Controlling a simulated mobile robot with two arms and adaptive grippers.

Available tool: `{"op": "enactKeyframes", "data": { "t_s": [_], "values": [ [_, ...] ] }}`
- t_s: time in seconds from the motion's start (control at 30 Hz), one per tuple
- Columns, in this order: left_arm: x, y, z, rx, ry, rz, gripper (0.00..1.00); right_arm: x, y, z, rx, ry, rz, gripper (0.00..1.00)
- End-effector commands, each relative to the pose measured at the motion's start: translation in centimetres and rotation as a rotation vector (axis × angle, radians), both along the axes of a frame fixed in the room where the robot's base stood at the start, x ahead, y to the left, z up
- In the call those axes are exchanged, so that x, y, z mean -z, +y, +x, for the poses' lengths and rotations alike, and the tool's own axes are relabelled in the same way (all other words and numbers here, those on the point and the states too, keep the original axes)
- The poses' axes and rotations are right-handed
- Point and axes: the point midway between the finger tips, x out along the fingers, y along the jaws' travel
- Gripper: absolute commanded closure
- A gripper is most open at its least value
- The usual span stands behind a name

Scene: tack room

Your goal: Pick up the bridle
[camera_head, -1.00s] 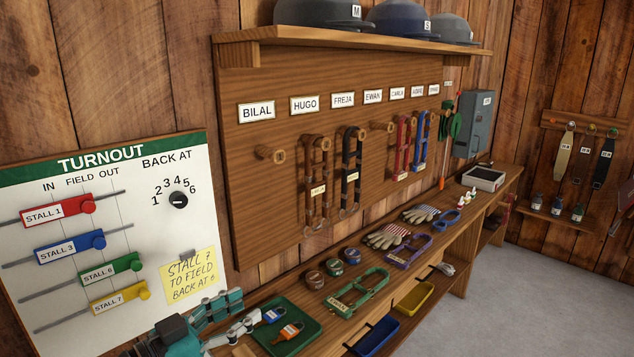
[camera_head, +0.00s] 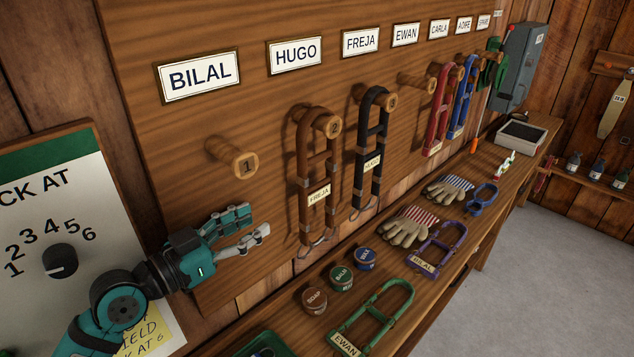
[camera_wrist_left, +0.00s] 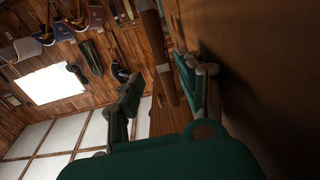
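A brown bridle (camera_head: 317,180) tagged FREJA hangs on peg 2 under the HUGO sign. A black bridle (camera_head: 370,150) tagged HUGO hangs on peg 3 under the FREJA sign. A red bridle (camera_head: 437,115) and a blue bridle (camera_head: 462,98) hang farther right. A green bridle (camera_head: 375,318) tagged EWAN and a purple one (camera_head: 440,246) tagged BILAL lie on the bench. My left gripper (camera_head: 262,232) is open and empty, left of the brown bridle and below peg 1. In the left wrist view, a brown strap-like piece (camera_wrist_left: 164,75) shows beyond the open fingers (camera_wrist_left: 165,90).
Bare peg 1 (camera_head: 235,160) sticks out above my left gripper. Round tins (camera_head: 341,277), gloves (camera_head: 405,228) and a blue item (camera_head: 482,198) lie on the bench. Grey floor (camera_head: 530,280) is clear at the right.

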Motion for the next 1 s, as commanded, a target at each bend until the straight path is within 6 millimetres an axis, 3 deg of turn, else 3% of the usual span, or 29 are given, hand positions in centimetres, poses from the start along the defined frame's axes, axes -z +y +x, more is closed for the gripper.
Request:
{"op": "enactKeyframes", "data": {
  "t_s": [0.1,0.2,0.43,0.63,1.0],
  "values": [
    [-0.7,-1.8,1.7,0.003,-0.001,-0.006,0.62,-1.2,-0.1,-1.7,-0.002,0.024,-0.002,0.60],
    [-0.7,-3.4,3.3,0.002,-0.001,-0.006,0.62,-1.9,-0.1,-2.1,-0.004,0.029,-0.002,0.60],
    [-0.4,-6.5,6.4,0.001,0.000,-0.003,0.62,-3.2,0.1,-1.0,-0.004,0.011,0.001,0.60],
    [-0.1,-7.6,7.5,0.002,-0.001,0.001,0.62,-3.5,0.2,0.6,-0.004,-0.013,0.004,0.60],
    [-0.3,-11.1,11.0,0.002,0.000,-0.001,0.62,-4.8,0.3,-0.6,-0.002,0.005,0.005,0.60]
  ]
}}
